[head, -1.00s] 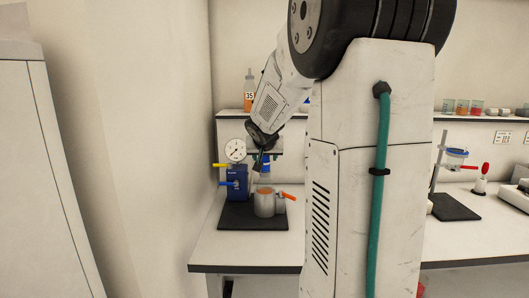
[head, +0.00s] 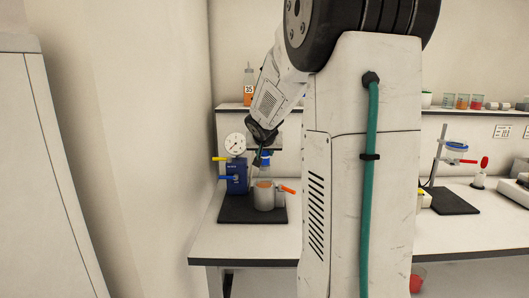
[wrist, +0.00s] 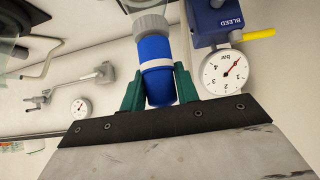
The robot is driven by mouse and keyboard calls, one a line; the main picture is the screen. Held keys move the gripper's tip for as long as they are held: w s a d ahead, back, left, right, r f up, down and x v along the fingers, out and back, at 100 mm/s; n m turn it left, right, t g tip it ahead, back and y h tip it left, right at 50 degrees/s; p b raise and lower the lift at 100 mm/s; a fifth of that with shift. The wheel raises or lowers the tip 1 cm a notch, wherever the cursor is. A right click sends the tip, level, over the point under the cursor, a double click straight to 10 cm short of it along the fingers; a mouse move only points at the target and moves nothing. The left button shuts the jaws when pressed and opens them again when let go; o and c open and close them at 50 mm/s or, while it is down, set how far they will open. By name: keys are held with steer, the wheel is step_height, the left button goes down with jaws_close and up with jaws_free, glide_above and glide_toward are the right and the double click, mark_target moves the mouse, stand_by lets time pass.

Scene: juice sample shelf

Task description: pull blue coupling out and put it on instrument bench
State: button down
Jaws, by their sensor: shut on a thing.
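The blue coupling (wrist: 157,72), a blue cylinder with a white band, sits between the green fingers of my gripper (wrist: 158,88) in the wrist view. The fingers are shut on it from both sides. Its far end meets a grey ribbed collar (wrist: 150,24); I cannot tell whether the two are still joined. In the head view my gripper (head: 258,158) is above the bench at the left, beside a small blue patch of the coupling (head: 265,154). The instrument bench's white top (head: 240,242) shows below; I cannot confirm which bench part the task names.
A blue block (head: 236,177) with yellow and blue levers carries a pressure gauge (head: 235,144) close beside my gripper. A pale vessel (head: 264,198) with an orange handle stands on a black mat (head: 240,212). A stand (head: 438,155) and beakers (head: 462,101) are at right.

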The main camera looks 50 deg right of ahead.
steer(key=shift+r, duration=0.65)
stand_by(0.4)
steer(key=shift+r, duration=1.45)
